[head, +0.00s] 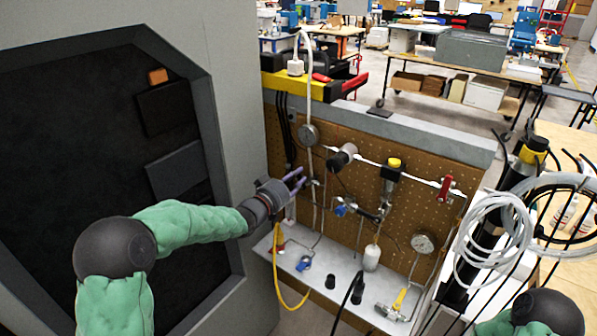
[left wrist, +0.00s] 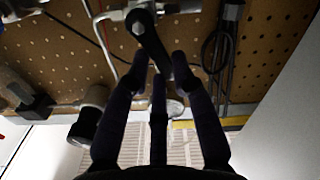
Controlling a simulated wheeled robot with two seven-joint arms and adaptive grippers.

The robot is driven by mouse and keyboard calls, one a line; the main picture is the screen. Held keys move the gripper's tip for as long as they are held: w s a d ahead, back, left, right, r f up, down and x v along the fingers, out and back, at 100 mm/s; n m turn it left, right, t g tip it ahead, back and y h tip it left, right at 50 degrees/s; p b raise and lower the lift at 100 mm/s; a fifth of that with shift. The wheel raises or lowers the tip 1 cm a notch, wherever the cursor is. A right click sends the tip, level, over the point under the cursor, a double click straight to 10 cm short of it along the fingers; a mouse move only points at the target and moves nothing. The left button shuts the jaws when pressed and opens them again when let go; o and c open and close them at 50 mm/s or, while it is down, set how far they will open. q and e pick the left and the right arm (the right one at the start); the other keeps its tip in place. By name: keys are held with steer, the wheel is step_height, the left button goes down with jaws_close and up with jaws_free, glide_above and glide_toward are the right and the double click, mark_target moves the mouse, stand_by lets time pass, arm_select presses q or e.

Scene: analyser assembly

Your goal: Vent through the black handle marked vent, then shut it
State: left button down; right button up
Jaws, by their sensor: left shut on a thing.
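The black handle (left wrist: 150,38) shows in the left wrist view, mounted by a bolt on a metal valve and pipe (left wrist: 118,14). Its free end lies between the fingertips of my left gripper (left wrist: 160,65), which is shut on it. In the head view my left gripper (head: 297,179) reaches the left part of the brown pegboard panel (head: 440,205); its fingers cover most of the handle there. No vent marking is legible. My right gripper is out of view; only part of my right arm shows at the lower right.
A red handle (head: 446,188), blue handles (head: 341,210), a yellow handle (head: 400,297) and gauges (head: 423,243) crowd the panel and its grey shelf (head: 345,278). A yellow hose (head: 276,265) hangs below my left gripper. A large grey cabinet (head: 225,60) stands close at left.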

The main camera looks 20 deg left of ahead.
arm_select(q)
steer(key=shift+w+a+f+n+p, duration=0.2)
steer(key=shift+a+f+n+p, duration=0.35)
steer(key=shift+n+p, duration=1.35)
steer(key=shift+w+a+f+n+p, duration=0.15)
steer(key=shift+a+f+n+p, duration=0.75)
steer(key=shift+n, duration=1.75)
steer(key=shift+w+a+f+n+p, duration=0.15)
steer(key=shift+f+n+p, duration=0.25)
steer(key=shift+n+p, duration=1.6)
steer(key=shift+f+n, duration=0.1)
steer(key=shift+n, duration=0.25)
steer(key=c, duration=1)
jaws_free()
steer(key=shift+c, duration=0.2)
steer(key=v, duration=1.2)
steer(key=shift+d, duration=0.1)
